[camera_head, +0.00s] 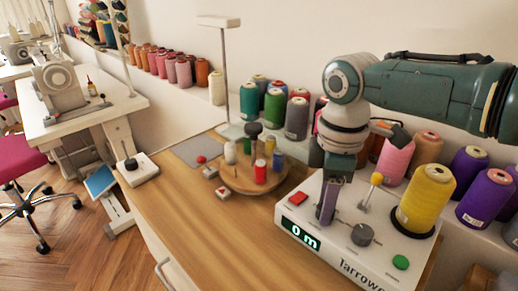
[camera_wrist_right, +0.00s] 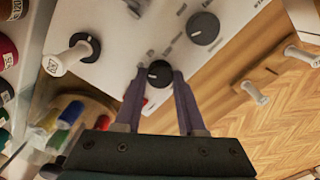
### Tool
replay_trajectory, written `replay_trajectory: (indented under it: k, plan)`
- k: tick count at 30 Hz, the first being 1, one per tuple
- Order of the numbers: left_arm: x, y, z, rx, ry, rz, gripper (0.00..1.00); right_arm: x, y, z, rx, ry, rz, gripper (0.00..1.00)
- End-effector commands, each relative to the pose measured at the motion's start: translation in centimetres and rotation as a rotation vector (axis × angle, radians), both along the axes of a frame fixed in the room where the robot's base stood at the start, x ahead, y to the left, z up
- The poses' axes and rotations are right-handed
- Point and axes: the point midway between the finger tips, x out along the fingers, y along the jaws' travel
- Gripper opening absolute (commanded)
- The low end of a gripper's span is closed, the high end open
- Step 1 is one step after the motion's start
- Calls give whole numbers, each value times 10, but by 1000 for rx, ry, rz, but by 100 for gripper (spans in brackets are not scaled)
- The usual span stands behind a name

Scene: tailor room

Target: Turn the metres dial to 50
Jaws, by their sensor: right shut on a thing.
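A white winding machine (camera_head: 345,258) stands on the wooden table, and its display (camera_head: 301,235) reads "0 m". My right gripper (camera_head: 326,212) reaches down to its top near the display. In the wrist view my right gripper (camera_wrist_right: 159,78) has its fingers on both sides of a small black dial (camera_wrist_right: 160,73) with a white mark, shut on it. In the head view the fingers hide this dial. A larger dark dial (camera_head: 362,234), also in the wrist view (camera_wrist_right: 204,28), sits beside it. The labels are too blurred to read. My left gripper is not in view.
The machine also carries a red button (camera_head: 298,198), a green button (camera_head: 400,262), a yellow-tipped lever (camera_head: 376,179) and a yellow thread cone (camera_head: 428,195). A round wooden tray (camera_head: 240,183) of spools is to the left. Thread cones line the wall. The table front is clear.

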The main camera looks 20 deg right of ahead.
Motion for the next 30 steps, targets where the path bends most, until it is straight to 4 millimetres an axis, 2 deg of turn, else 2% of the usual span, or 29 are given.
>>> replay_trajectory:
  k: [13, 14, 15, 22, 30]
  plan:
    - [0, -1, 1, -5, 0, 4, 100, 1, 1, 1, 3, -1, -11, 0]
    - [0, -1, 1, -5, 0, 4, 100, 1, 1, 1, 3, -1, -11, 40]
    - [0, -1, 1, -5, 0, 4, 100, 1, 1, 1, 3, -1, -11, 45]
    - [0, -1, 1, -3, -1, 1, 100, 0, 1, 1, 2, -1, -11, 69]
    - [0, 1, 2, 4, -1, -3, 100, 0, 0, 3, 1, -1, -10, 69]
